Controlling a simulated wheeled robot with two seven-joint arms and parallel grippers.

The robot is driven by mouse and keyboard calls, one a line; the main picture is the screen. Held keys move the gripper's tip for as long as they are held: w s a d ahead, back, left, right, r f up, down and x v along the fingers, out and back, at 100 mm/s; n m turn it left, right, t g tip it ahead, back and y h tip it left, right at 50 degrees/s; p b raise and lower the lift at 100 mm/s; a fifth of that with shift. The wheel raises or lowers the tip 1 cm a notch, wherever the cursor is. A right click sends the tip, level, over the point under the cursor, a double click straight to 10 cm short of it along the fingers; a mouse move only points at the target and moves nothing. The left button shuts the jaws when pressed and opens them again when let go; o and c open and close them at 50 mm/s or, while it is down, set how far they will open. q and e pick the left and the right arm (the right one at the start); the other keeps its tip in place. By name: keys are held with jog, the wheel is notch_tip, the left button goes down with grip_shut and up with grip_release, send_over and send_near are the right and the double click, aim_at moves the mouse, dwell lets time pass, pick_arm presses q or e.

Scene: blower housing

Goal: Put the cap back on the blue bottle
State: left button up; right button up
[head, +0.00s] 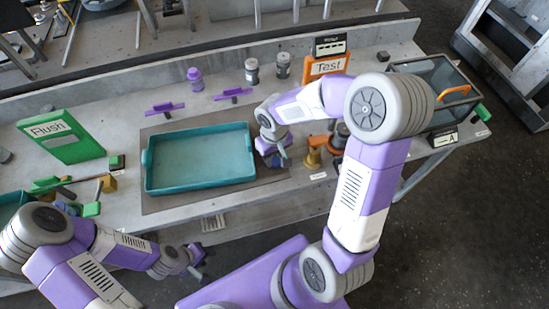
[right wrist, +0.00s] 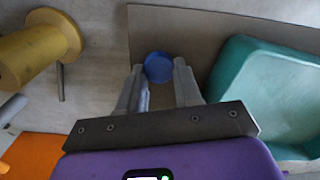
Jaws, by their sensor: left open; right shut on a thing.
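My right gripper (head: 278,156) is low over the grey mat, just right of the teal tray. In the right wrist view, its fingers (right wrist: 160,80) are shut on a round blue piece (right wrist: 158,67) that looks like the blue cap, seen from above. Whether a bottle is under it cannot be told. I cannot pick out the blue bottle with certainty in the head view. My left gripper (head: 197,263) is open and empty, in front of the table's near edge and away from everything on the table.
The teal tray (head: 148,180) is empty on the mat (head: 160,205). A purple bottle (head: 195,79) and two grey jars (head: 252,71) stand at the back. An orange "Test" sign (head: 326,66), a green "Flush" sign (head: 62,137) and a yellow spool (right wrist: 35,52) are nearby.

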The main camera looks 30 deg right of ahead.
aim_at(274, 160)
pick_arm(q)
notch_tip(274, 160, up, 3)
jog(key=p, duration=0.3)
jog(key=shift+r, duration=0.15)
pick_arm(e)
notch_tip(274, 160, up, 10)
jog(key=shift+f, duration=0.15)
